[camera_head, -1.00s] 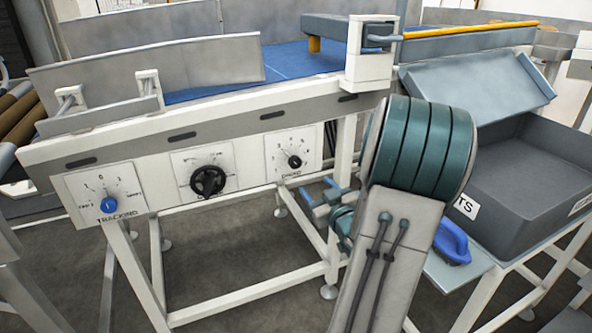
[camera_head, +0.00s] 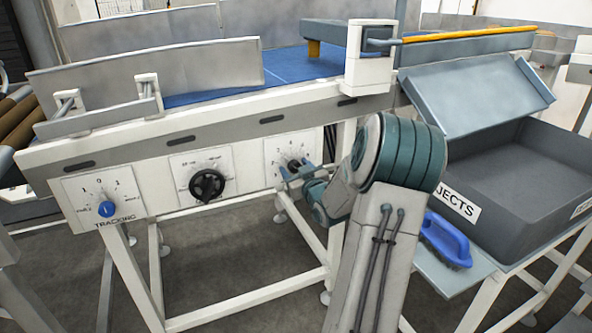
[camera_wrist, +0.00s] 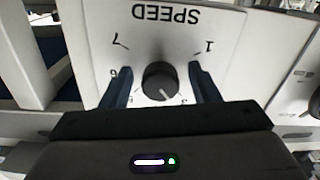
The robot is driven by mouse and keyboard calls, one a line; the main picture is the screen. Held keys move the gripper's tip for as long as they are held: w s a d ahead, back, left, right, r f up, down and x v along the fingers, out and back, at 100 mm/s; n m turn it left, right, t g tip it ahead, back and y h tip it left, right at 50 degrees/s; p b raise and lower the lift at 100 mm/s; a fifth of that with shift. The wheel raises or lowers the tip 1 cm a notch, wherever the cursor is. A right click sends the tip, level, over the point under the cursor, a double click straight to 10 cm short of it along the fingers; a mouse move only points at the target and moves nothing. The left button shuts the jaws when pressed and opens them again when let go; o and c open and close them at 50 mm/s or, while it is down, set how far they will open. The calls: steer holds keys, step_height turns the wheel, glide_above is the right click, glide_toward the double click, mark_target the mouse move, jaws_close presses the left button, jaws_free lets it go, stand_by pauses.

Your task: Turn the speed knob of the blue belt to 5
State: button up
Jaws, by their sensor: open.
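The speed knob (camera_wrist: 160,82) is small, round and black, on a white plate marked SPEED (camera_wrist: 166,13). The lettering is upside down in the wrist view. The knob's white pointer mark points down and slightly right there. The 7 shows at upper left and the 1 at upper right; the lower numerals are mostly hidden by my gripper. My gripper (camera_wrist: 160,88) is open, with one finger on each side of the knob and a gap to each. In the head view my gripper (camera_head: 291,173) is at the right-hand dial plate, partly covering it.
A larger black knob (camera_head: 207,185) and a blue TRACKING knob (camera_head: 106,209) sit left on the same frame. The blue belt (camera_head: 290,63) runs above. A grey rejects bin (camera_head: 520,165) and a blue handled object (camera_head: 446,240) are at right.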

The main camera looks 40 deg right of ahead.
steer(key=c, duration=1)
steer(key=shift+o, duration=0.2)
steer(key=shift+m, duration=0.3)
steer(key=m+p, duration=0.2)
steer(key=m, duration=0.2)
steer(key=shift+r, duration=0.1)
steer(key=m+p, duration=0.3)
steer(key=m, duration=0.3)
steer(key=shift+a, duration=0.1)
steer(key=shift+m, duration=0.3)
steer(key=o, duration=1)
steer(key=shift+c, duration=0.2)
